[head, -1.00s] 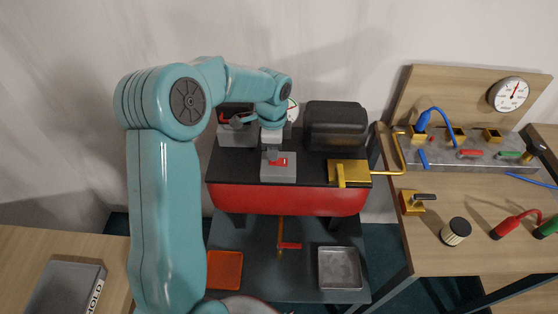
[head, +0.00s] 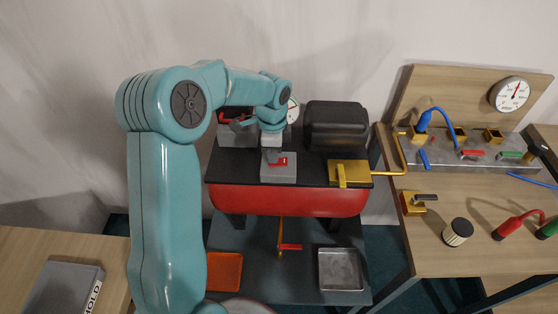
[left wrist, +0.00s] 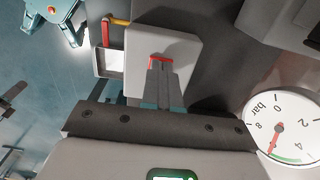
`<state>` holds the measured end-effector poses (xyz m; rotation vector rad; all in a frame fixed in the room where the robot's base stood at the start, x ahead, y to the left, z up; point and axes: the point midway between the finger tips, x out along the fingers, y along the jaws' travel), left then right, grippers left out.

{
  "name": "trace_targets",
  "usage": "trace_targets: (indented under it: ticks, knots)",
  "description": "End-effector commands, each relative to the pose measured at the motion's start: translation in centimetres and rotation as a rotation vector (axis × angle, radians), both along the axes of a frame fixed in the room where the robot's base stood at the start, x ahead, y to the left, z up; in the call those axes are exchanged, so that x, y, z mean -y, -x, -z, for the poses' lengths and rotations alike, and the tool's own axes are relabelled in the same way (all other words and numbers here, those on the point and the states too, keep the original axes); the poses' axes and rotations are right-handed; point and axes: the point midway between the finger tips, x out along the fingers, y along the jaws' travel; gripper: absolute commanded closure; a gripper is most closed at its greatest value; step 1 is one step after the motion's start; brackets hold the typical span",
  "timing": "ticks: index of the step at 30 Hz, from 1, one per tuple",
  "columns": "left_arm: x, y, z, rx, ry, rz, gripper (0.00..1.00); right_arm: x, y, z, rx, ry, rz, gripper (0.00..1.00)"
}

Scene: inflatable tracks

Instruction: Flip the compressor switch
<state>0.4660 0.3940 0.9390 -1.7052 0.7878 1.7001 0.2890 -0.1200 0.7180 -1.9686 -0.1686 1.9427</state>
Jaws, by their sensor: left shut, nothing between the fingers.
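The compressor (head: 300,201) has a red tank under a black top plate. On the plate sits a grey switch box (head: 279,175) with a red switch (head: 284,161) on its top face. My left gripper (head: 273,156) points down at the switch, its fingers shut and empty. In the left wrist view the shut fingers (left wrist: 159,84) reach over the grey box (left wrist: 185,52), with their tips at the red switch (left wrist: 161,58). They partly cover the switch, so I cannot tell its position or whether they touch it. My right gripper is in neither view.
A black motor housing (head: 336,124) and a brass block (head: 349,173) stand on the plate. A pressure gauge (left wrist: 285,126) is close beside my left gripper. A red-handled valve (head: 291,247) hangs below the tank. A bench (head: 466,255) stands at right.

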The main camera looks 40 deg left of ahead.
Motion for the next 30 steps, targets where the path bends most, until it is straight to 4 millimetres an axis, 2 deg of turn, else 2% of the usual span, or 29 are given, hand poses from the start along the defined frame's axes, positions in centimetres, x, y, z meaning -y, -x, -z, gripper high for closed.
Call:
trace_targets:
  ticks: [5, 24, 30]
  knots:
    - [0.1, 0.1, -1.0, -0.004, 0.003, 0.001, 1.00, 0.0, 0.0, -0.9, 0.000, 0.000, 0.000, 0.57]
    - [0.1, 0.0, -6.8, -0.002, 0.002, 0.000, 1.00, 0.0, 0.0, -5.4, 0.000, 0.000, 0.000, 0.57]
    - [0.1, 0.0, -6.9, -0.003, 0.003, 0.001, 1.00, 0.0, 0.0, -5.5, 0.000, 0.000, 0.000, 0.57]
